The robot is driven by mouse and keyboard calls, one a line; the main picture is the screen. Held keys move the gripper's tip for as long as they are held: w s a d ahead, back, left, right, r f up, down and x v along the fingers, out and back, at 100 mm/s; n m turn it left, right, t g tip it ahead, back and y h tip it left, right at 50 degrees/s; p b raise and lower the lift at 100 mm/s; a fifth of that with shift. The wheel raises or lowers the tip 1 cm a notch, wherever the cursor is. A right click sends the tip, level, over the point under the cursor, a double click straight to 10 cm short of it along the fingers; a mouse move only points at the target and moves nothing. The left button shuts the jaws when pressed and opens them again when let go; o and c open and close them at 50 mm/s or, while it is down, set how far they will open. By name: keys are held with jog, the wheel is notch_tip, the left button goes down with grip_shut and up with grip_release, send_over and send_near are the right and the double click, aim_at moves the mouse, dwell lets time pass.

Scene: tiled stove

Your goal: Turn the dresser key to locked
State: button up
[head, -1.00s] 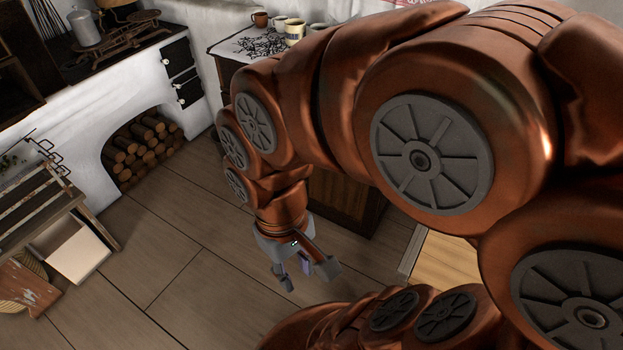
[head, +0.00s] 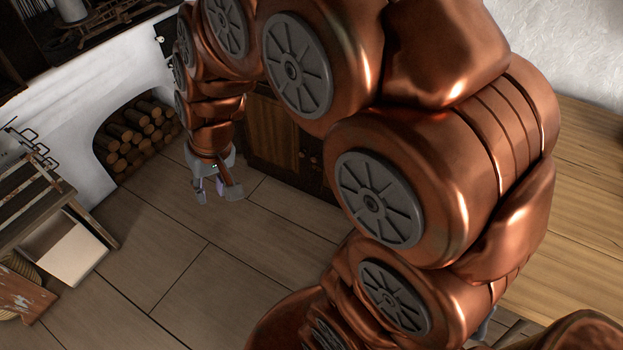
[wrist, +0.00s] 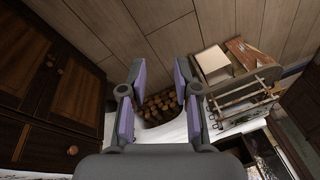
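The dark wooden dresser (head: 272,135) stands behind my arm in the head view, partly hidden by it. In the wrist view its panelled doors (wrist: 45,95) and round knobs (wrist: 72,150) fill the left side. I cannot make out the key in either view. My gripper (head: 218,194) points down above the floor, in front and to the left of the dresser. In the wrist view my gripper (wrist: 156,85) has its fingers spread apart with nothing between them. It is clear of the dresser doors.
The white stove (head: 75,105) has a firewood niche (head: 135,135) at the back left. A slatted wooden bench (head: 35,205) and a pale open box (head: 68,250) stand at the left. A light wooden surface (head: 570,220) lies at the right. The floor (head: 170,260) between is clear.

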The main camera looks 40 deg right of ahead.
jog(key=w+d+f+m+t+h+b, duration=0.1)
jog(key=w+d+f+t+b, duration=0.1)
jog(key=w+d+f+b, duration=0.5)
jog(key=w+d+f+m+t+b, duration=0.1)
jog(key=w+f+m+t, duration=0.1)
jog(key=w+f, duration=0.65)
jog(key=w+d+f+m+t+h+b, duration=0.1)
jog(key=w+d+f+b, duration=0.25)
jog(key=w, duration=0.85)
jog(key=w+d+f+m+t+h+b, duration=0.2)
jog(key=w+d+f+b, duration=0.3)
jog(key=d+f, duration=0.3)
jog(key=m+g+h+b, duration=0.65)
jog(key=h+b, duration=0.45)
jog(key=b, duration=0.7)
send_near(313, 172)
jog(key=shift+m+t, duration=0.35)
jog(key=shift+t, duration=0.1)
jog(key=x, duration=0.9)
jog(key=shift+s+a+f, duration=0.1)
jog(key=shift+s+f, duration=0.2)
jog(key=shift+s, duration=0.05)
jog(key=shift+w+d+f+b, duration=0.15)
jog(key=shift+w+d+b, duration=0.15)
jog(key=shift+d, duration=0.35)
